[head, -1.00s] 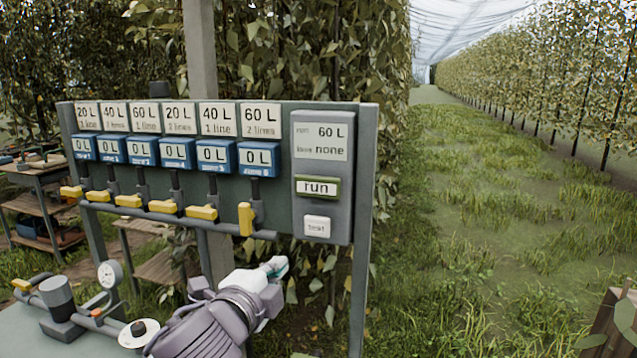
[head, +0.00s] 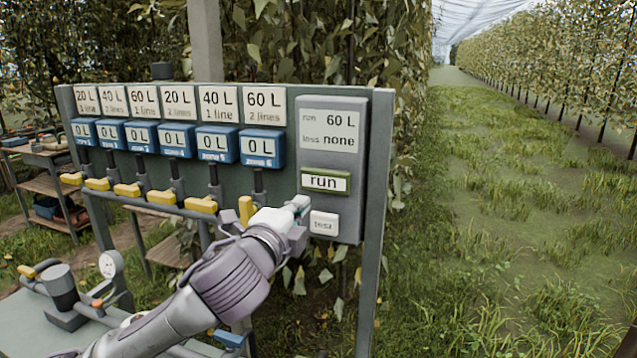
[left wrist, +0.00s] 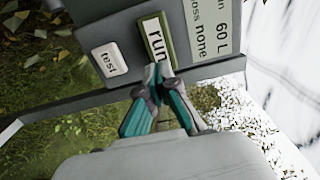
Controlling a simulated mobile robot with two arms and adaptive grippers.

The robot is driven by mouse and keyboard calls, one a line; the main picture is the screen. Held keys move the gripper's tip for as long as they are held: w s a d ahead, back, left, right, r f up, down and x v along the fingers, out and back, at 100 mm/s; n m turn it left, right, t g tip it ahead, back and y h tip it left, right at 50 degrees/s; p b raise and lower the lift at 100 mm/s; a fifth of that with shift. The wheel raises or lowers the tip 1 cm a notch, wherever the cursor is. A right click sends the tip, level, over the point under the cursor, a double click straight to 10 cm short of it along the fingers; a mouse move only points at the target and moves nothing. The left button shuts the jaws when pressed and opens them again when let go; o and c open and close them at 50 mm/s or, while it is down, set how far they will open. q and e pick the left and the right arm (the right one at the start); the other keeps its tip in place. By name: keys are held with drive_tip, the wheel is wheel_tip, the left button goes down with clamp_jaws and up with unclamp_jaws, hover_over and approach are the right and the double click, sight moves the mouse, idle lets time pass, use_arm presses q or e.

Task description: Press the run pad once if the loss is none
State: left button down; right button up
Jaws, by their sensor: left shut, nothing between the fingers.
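The run pad (head: 326,181) is a green-framed plate lettered "run" on the grey control box (head: 312,228). The display (head: 329,130) above it reads "60 L" and "loss none". A white test pad (head: 324,223) sits below. My left gripper (head: 300,203) is shut and empty, its fingertips just below and left of the run pad in the head view. In the left wrist view the run pad (left wrist: 156,42) lies just beyond the closed fingertips (left wrist: 157,78). I cannot tell whether they touch it. My right gripper is not in view.
Blue zone meters (head: 260,147) reading 0 L hang under litre cards. Yellow valve handles (head: 246,210) line the pipe below; the rightmost stands upright, close to my left gripper. A grey post (head: 377,220) bounds the board's right side. Grass lies open at right.

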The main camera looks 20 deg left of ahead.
use_arm(q)
drive_tip(key=p, duration=0.1)
approach(323, 181)
drive_tip(key=w, duration=0.1)
drive_tip(key=w+p, duration=0.1)
drive_tip(key=w, duration=0.5)
drive_tip(key=shift+w+d+p, duration=0.1)
drive_tip(key=shift+w+p, duration=0.05)
drive_tip(key=shift+p, duration=0.25)
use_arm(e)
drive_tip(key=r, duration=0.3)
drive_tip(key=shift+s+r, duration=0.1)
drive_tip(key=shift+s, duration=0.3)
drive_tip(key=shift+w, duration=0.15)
